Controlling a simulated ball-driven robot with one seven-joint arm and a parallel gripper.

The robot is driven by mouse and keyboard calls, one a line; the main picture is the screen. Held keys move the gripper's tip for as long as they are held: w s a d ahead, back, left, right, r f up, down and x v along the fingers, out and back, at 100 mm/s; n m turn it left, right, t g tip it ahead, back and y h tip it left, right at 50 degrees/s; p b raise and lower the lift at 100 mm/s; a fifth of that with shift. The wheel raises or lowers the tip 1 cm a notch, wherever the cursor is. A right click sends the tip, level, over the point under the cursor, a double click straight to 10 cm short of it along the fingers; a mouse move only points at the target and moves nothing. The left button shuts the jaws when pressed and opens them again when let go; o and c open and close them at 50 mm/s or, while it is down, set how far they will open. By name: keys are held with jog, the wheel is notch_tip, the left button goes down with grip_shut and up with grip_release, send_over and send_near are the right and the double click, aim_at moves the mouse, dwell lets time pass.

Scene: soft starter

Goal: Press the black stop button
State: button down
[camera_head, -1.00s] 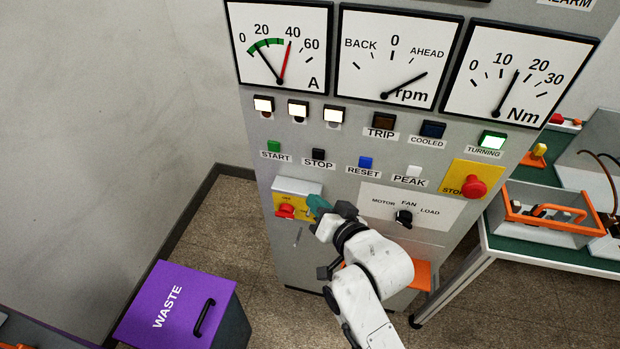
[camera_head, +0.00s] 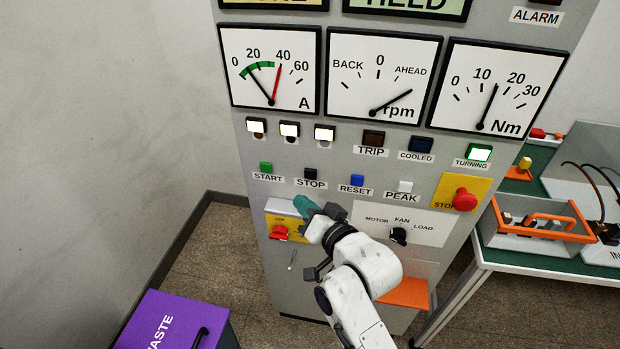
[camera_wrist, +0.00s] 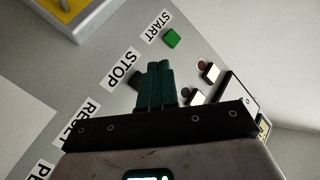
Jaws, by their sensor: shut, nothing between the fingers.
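The black stop button (camera_head: 310,174) sits on the grey panel above its STOP label (camera_head: 311,185), between the green start button (camera_head: 266,168) and the blue reset button (camera_head: 357,181). My gripper (camera_head: 302,202), with teal fingers, is shut and empty. In the head view its tips appear just below the STOP label; whether they touch the panel I cannot tell. In the wrist view, the shut fingers (camera_wrist: 158,70) overlap the area beside the STOP label (camera_wrist: 119,68). A dark patch at their left edge looks like the stop button (camera_wrist: 136,78), mostly hidden by the fingers.
A red switch (camera_head: 279,232) on a yellow plate is just below my gripper. A red mushroom stop (camera_head: 464,199) on yellow and a fan knob (camera_head: 399,235) are to the right. A green-topped bench (camera_head: 540,249) stands at the right, a purple waste bin (camera_head: 165,325) at lower left.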

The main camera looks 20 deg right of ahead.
aim_at(311, 174)
jog(key=shift+w+d+b, duration=0.4)
jog(key=shift+w+d, duration=0.4)
jog(key=shift+w, duration=0.3)
jog(key=shift+w+d+b, duration=0.35)
jog(key=shift+w+d, duration=0.4)
jog(key=shift+w, duration=0.3)
jog(key=shift+w+d, duration=0.1)
dwell(0.4)
jog(key=shift+w+d, duration=0.15)
jog(key=shift+w, duration=0.05)
jog(key=shift+w+d, duration=0.25)
jog(key=shift+w, duration=0.1)
dwell(0.8)
jog(key=shift+s, duration=0.1)
dwell(0.3)
jog(key=shift+s+a+p, duration=0.3)
jog(key=shift+s+a, duration=0.15)
jog(key=shift+s, duration=0.15)
jog(key=shift+a, duration=0.1)
